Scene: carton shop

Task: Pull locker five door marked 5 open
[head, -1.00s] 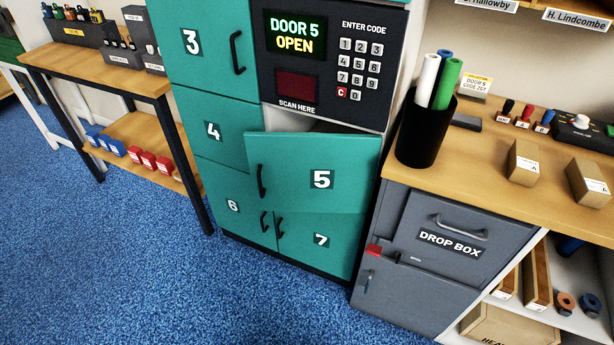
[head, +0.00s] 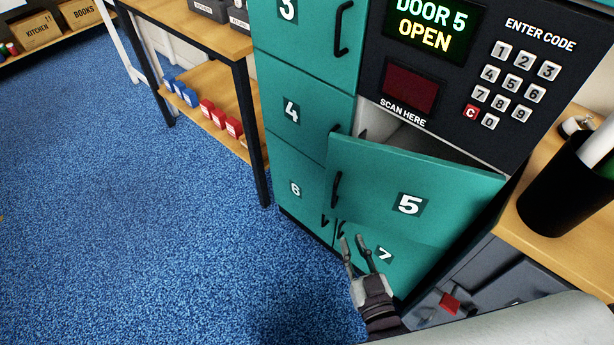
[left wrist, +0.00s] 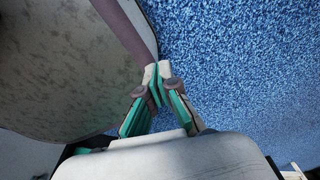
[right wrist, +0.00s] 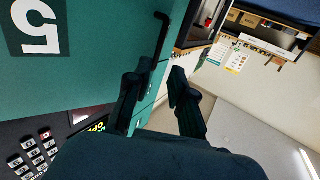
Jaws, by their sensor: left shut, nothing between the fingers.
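The teal locker door marked 5 (head: 440,175) stands ajar, with a dark gap above its top edge. Its black handle (head: 336,188) is at the door's left edge. The display (head: 428,25) reads DOOR 5 OPEN. My right gripper (head: 354,239) is open and empty, low in front of door 7, below door 5's handle. In the right wrist view, door 5 (right wrist: 100,40) fills the left, upside down, and a black handle (right wrist: 161,40) shows just beyond the open fingers. My left gripper (left wrist: 157,72) is shut and empty above blue carpet, outside the head view.
Locker doors 4 (head: 290,112), 6 (head: 295,188) and 7 (head: 385,254) are around door 5. A keypad (head: 510,85) is above. A wooden shelf table (head: 190,25) stands left, a counter with a black cup (head: 565,190) right. Blue carpet (head: 130,200) is free at left.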

